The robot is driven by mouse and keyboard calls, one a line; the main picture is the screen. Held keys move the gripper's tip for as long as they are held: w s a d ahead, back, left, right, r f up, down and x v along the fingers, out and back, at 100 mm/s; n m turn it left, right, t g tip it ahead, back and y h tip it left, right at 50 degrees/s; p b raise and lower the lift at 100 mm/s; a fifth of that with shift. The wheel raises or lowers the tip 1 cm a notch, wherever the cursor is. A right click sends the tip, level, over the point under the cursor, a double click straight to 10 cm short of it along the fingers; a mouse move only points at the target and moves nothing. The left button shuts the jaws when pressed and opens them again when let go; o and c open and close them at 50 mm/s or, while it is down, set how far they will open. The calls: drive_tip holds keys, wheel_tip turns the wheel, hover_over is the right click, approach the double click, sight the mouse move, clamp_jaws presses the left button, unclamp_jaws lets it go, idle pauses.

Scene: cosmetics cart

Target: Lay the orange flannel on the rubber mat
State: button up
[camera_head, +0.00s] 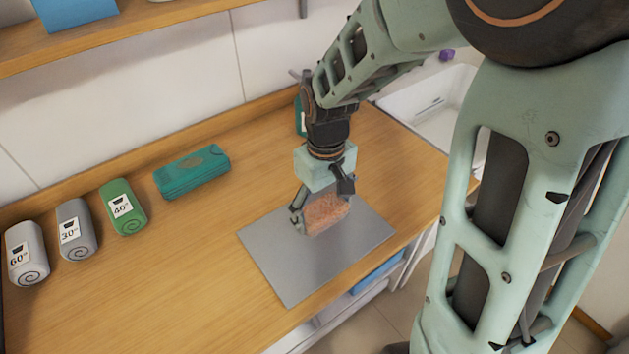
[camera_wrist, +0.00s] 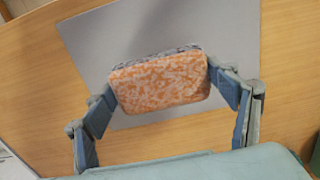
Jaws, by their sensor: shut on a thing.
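The orange flannel (camera_head: 326,213) is a small mottled orange-and-white block with a greyish far side. My gripper (camera_head: 322,207) is shut on it, with a finger at each end. In the wrist view the flannel (camera_wrist: 160,82) sits between the two fingers of my gripper (camera_wrist: 160,88). The rubber mat (camera_head: 290,268) is a flat grey sheet on the wooden top. The flannel is over the mat; whether it touches it I cannot tell. The mat (camera_wrist: 110,32) also shows behind the flannel in the wrist view.
Rolled cloths stand at the left: a pale one marked 60° (camera_head: 27,255), a grey one marked 30° (camera_head: 76,229) and a green one marked 40° (camera_head: 123,207). A teal case (camera_head: 192,171) lies behind the mat. A white basin (camera_head: 428,98) is at the back right.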

sight(317, 209)
drive_tip(key=shift+a+f, duration=0.45)
drive_tip(key=shift+f, duration=0.1)
drive_tip(key=shift+a+f, duration=0.2)
drive_tip(key=shift+f, duration=1.55)
drive_tip(key=shift+f, duration=0.1)
drive_tip(key=shift+f, duration=0.15)
drive_tip(key=o, duration=1)
wheel_tip(317, 209, up, 12)
drive_tip(key=shift+s+r, duration=0.1)
drive_tip(key=shift+r, duration=0.15)
